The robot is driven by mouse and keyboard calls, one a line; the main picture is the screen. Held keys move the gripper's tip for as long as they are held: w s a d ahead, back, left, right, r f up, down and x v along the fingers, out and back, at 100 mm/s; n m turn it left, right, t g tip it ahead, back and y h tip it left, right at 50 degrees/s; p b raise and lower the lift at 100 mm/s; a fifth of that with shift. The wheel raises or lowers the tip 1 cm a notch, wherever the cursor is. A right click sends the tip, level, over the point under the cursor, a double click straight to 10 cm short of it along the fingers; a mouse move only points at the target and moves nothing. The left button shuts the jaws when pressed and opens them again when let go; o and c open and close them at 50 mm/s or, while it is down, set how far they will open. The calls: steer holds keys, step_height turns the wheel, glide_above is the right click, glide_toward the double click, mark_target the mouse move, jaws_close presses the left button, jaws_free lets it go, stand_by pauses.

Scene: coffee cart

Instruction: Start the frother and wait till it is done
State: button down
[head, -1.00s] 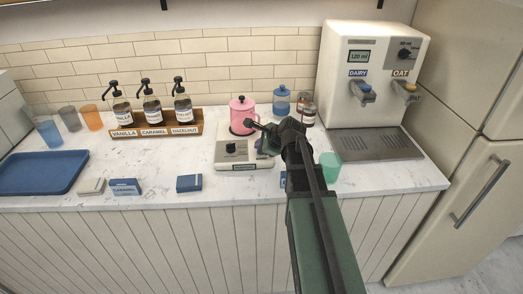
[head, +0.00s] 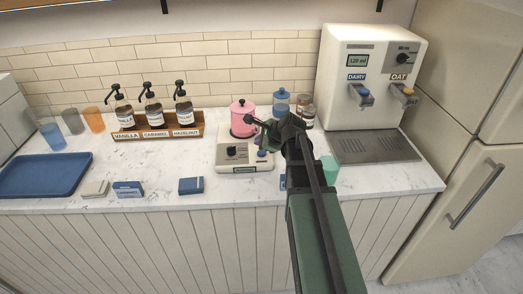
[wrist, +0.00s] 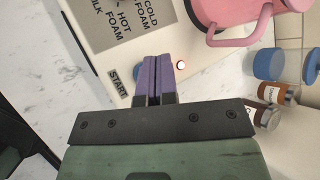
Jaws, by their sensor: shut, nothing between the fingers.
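The frother is a cream base (head: 248,167) with a dark knob panel, and a pink lidded jug (head: 242,118) stands on it. The pink jug (wrist: 225,14) is at the top right. My gripper (wrist: 152,75) is shut and empty, its purple fingers over the base between the START label and the light. A blue bit, perhaps the button, shows beside the fingers; contact cannot be told.
A green cup (head: 329,168) stands right of my arm, near the milk dispenser (head: 370,80). A syrup rack (head: 158,134), blue tray (head: 45,175) and small boxes lie to the left. Jars (head: 306,114) stand behind my arm.

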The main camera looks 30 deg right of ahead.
mark_target(261, 153)
steer(key=shift+r+p, duration=1.55)
steer(key=shift+r, duration=0.45)
steer(key=shift+f, duration=0.1)
steer(key=shift+n, duration=0.3)
steer(key=s+n, duration=0.1)
steer(key=n, duration=0.1)
steer(key=s+f+n+g, duration=0.1)
steer(key=s+n, duration=0.1)
steer(key=s+a+f+n+g, duration=0.1)
steer(key=n, duration=0.1)
steer(key=shift+s+a+f+n, duration=0.1)
steer(key=shift+s+f+n, duration=0.1)
steer(key=shift+s+n, duration=0.2)
steer(key=s+a+f+n+g+h, duration=0.3)
steer(key=s+a+n+g, duration=0.3)
steer(key=s+a+n, duration=0.8)
steer(key=shift+s+a+n+g, duration=0.3)
steer(key=shift+a+n, duration=0.6)
steer(key=shift+a, duration=0.65)
